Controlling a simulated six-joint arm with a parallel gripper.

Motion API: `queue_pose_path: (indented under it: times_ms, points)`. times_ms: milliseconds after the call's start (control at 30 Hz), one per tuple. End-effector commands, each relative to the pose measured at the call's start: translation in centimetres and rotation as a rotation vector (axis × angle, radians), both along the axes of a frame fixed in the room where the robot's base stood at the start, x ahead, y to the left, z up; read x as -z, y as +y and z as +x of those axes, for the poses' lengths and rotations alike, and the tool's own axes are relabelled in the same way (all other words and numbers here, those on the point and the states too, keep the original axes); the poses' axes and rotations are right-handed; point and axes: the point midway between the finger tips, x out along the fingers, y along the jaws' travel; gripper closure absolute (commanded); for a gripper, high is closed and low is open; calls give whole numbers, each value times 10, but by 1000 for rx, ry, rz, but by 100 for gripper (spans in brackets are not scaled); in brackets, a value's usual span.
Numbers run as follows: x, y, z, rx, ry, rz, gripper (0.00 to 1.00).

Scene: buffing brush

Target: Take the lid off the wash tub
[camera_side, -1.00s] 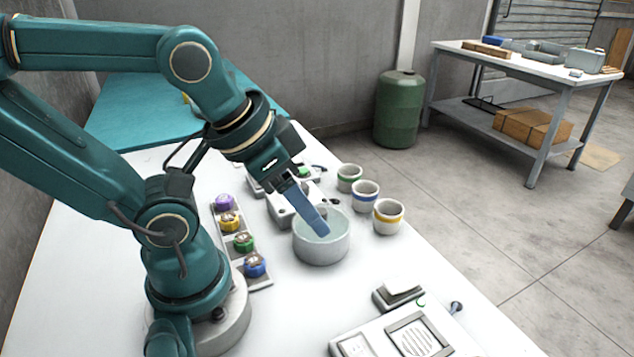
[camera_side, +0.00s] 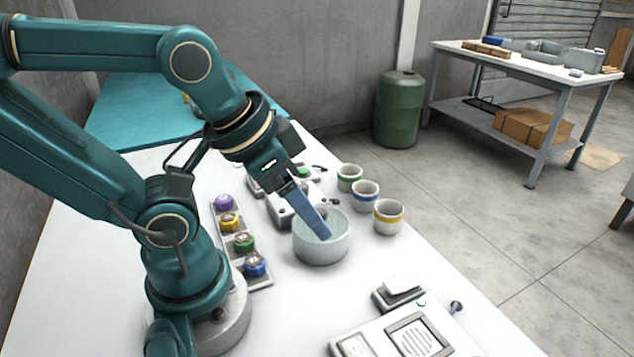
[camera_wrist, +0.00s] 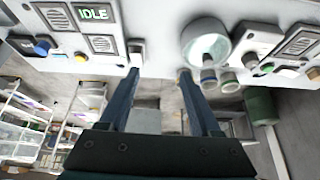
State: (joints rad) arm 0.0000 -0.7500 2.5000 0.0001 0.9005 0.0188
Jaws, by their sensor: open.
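The wash tub (camera_side: 321,246) is a round, pale grey tub on the white bench, upright, with a pale greenish inside. It also shows in the wrist view (camera_wrist: 206,42). I cannot make out a separate lid on it. My gripper (camera_side: 322,236) has long blue fingers slanting down; in the side view they overlap the tub's mouth and hide part of it. In the wrist view my gripper (camera_wrist: 158,76) is open with nothing between its fingers, and the tub is up and right of the right fingertip.
Three cups with green (camera_side: 350,177), blue (camera_side: 365,195) and yellow (camera_side: 388,216) bands stand right of the tub. A rack of coloured knobs (camera_side: 243,243) is on its left. A white device (camera_side: 290,208) sits behind; a panel (camera_side: 395,337) is in front.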

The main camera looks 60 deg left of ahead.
Motion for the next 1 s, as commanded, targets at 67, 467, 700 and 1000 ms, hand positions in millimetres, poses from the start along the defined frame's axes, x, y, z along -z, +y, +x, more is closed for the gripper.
queue_pose_path:
  times_ms: [67, 467, 700, 1000]
  points:
    - [0, 0, -1, 47, 4, 25, 36]
    - [-14, 24, 34, 566, 162, 292, 36]
    - [4, 64, 66, 787, 341, 303, 36]
    - [36, 98, 74, 764, 459, 198, 36]
